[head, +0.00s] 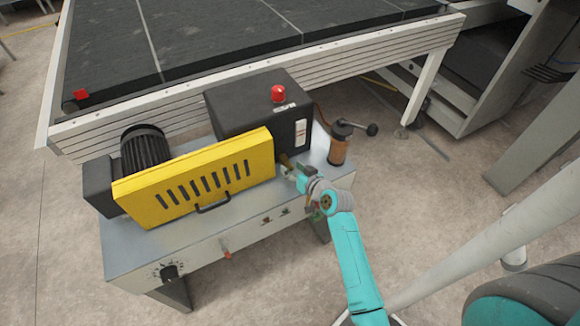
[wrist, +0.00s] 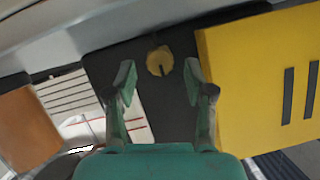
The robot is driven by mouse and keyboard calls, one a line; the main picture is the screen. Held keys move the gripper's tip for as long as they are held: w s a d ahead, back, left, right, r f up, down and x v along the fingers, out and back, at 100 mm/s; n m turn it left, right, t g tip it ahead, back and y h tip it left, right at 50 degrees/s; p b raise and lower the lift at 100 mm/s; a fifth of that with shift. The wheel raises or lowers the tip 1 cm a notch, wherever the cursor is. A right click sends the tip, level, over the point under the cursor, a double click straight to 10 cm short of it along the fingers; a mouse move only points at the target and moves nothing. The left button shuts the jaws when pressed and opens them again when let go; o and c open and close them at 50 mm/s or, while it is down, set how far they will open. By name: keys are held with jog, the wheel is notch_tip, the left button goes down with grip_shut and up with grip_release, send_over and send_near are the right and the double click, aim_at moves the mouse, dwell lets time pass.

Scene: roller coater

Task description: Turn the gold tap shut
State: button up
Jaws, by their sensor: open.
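The gold tap (wrist: 160,61) is a small round brass-coloured knob with a dark slot, on the face of the black box (wrist: 112,62). In the wrist view it sits between and slightly beyond the two fingertips of my gripper (wrist: 159,78). The fingers are open, one on each side, with gaps showing between them and the tap. In the head view my gripper (head: 289,170) is at the front of the black box (head: 240,110), beside the right end of the yellow guard. There the tap is too small and covered to make out clearly.
The yellow slotted guard (wrist: 255,80) stands close right of my gripper in the wrist view. An amber cylinder (head: 339,146) with a black crank is on the right of the metal bench (head: 130,248). A red button (head: 278,93) tops the box. A conveyor (head: 220,38) runs behind.

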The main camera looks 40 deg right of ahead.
jog(key=v, duration=0.9)
jog(key=shift+s, duration=0.3)
jog(key=shift+a, duration=0.1)
jog(key=s+a+f, duration=0.2)
jog(key=s+a, duration=1.2)
jog(key=s+a+r+n+y, duration=0.1)
jog(key=s+a+r+n, duration=0.1)
jog(key=s+a+r, duration=0.2)
jog(key=s+a+r+n+t+y, duration=0.1)
jog(key=s+a+r+n, duration=0.2)
jog(key=s+r, duration=0.5)
jog(key=s+a, duration=0.1)
jog(key=s, duration=0.3)
jog(key=shift+s, duration=0.1)
dwell(0.5)
